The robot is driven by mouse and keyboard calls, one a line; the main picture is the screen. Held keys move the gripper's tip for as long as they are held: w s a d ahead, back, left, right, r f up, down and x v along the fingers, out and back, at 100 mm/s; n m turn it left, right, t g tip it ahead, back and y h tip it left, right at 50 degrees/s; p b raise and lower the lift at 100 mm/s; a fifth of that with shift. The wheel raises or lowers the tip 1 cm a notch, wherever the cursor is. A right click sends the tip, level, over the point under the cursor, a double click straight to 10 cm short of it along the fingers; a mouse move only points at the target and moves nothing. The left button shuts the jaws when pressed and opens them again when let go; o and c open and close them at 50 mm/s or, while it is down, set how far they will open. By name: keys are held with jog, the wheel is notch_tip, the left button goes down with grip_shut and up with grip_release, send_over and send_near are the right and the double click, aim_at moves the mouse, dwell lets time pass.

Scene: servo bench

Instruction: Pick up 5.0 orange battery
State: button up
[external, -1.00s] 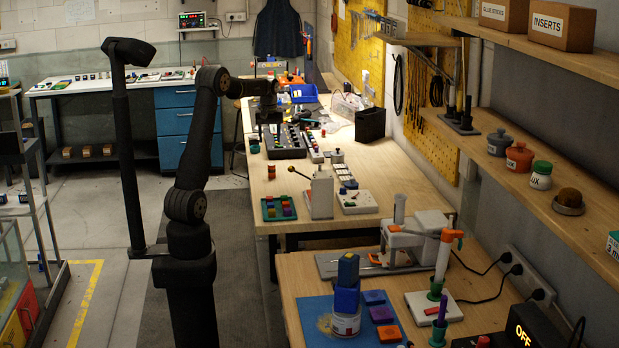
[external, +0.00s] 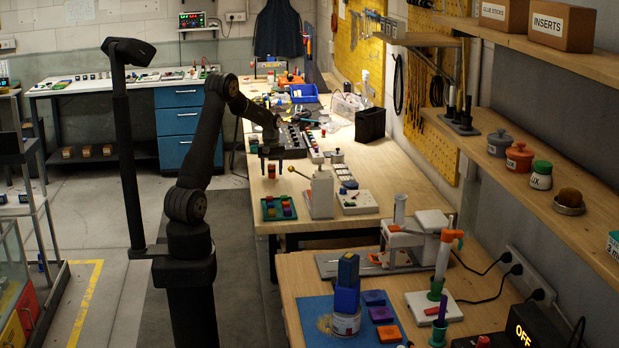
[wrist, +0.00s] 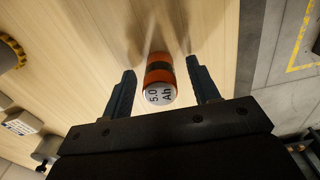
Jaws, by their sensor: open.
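The orange battery (wrist: 160,72) shows in the wrist view, a cylinder with a dark band and a pale end marked "5.0 Ah". It stands on the wooden bench, and in the external view it is a small red-orange and dark cylinder (external: 272,172) near the bench's left edge. My gripper (wrist: 163,79) is open, with one finger on each side of the battery in the wrist view. Gaps show between the battery and both fingers. In the external view my gripper (external: 272,158) points down just above or around the battery; the exact height is hard to tell.
A green tray (external: 265,217) with coloured blocks lies nearer the camera. A dark rack (external: 292,140) lies behind. The bench edge and floor are close on the left.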

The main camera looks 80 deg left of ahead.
jog(key=shift+f, duration=0.1)
jog(key=shift+c, duration=0.2)
jog(key=c, duration=1.1)
jog(key=shift+r, duration=0.2)
